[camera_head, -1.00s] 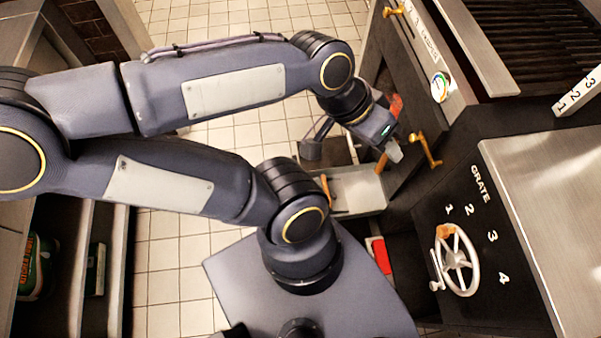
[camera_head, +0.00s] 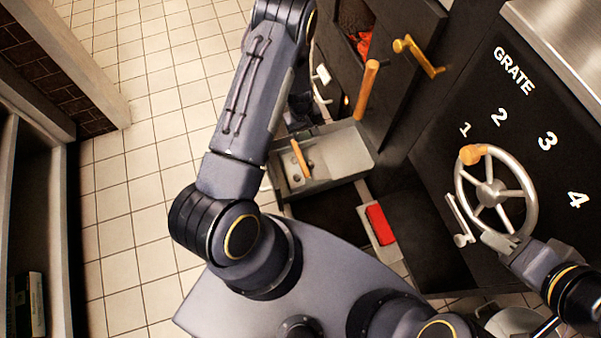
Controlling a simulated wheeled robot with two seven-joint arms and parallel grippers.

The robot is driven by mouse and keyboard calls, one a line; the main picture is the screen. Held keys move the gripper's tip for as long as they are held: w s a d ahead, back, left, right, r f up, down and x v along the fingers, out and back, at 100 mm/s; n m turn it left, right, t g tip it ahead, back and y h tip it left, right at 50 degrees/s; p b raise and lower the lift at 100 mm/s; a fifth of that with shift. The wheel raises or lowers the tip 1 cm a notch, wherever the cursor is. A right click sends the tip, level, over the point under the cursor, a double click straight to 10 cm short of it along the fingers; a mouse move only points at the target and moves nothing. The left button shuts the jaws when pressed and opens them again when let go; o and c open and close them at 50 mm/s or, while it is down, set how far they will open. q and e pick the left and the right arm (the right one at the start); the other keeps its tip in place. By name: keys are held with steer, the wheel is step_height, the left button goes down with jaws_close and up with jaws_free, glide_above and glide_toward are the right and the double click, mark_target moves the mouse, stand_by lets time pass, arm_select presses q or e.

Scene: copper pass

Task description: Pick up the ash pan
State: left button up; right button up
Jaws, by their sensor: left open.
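The ash pan (camera_head: 345,152) is a grey metal tray at the centre, low in front of the dark stove. A wooden handle (camera_head: 301,159) lies across its left part, with small grey bits beside it. My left gripper (camera_head: 319,92) is open just beyond the pan's far edge, partly hidden behind my own forearm. I cannot tell whether it touches the pan. My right gripper (camera_head: 508,244) is at the lower rim of the spoked handwheel (camera_head: 490,192). Its fingers are too small to tell whether they are closed on the rim.
An upright wooden handle (camera_head: 367,88) rises beside the pan's far right side. A brass door handle (camera_head: 418,56) sticks out from the stove above. A red block (camera_head: 380,225) lies in a light tray nearer me. Tiled floor (camera_head: 135,190) is clear at left.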

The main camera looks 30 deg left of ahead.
mark_target(301, 158)
arm_select(q)
steer(key=shift+g+y, duration=0.3)
steer(key=shift+y, duration=0.1)
steer(key=f, duration=0.4)
steer(key=s+f+b, duration=0.1)
steer(key=f, duration=0.3)
steer(key=s+f+b, duration=0.1)
steer(key=f, duration=0.3)
steer(key=shift+a, duration=0.2)
steer(key=f+b, duration=0.1)
steer(key=f, duration=0.1)
steer(key=f+b, duration=0.1)
steer(key=f, duration=0.2)
steer(key=shift+s+f+b, duration=0.2)
steer(key=shift+f+b, duration=0.1)
steer(key=shift+b, duration=0.05)
arm_select(e)
step_height(301, 158, down, 6)
steer(key=shift+r, duration=0.1)
arm_select(q)
steer(key=shift+c, duration=0.3)
jaws_close()
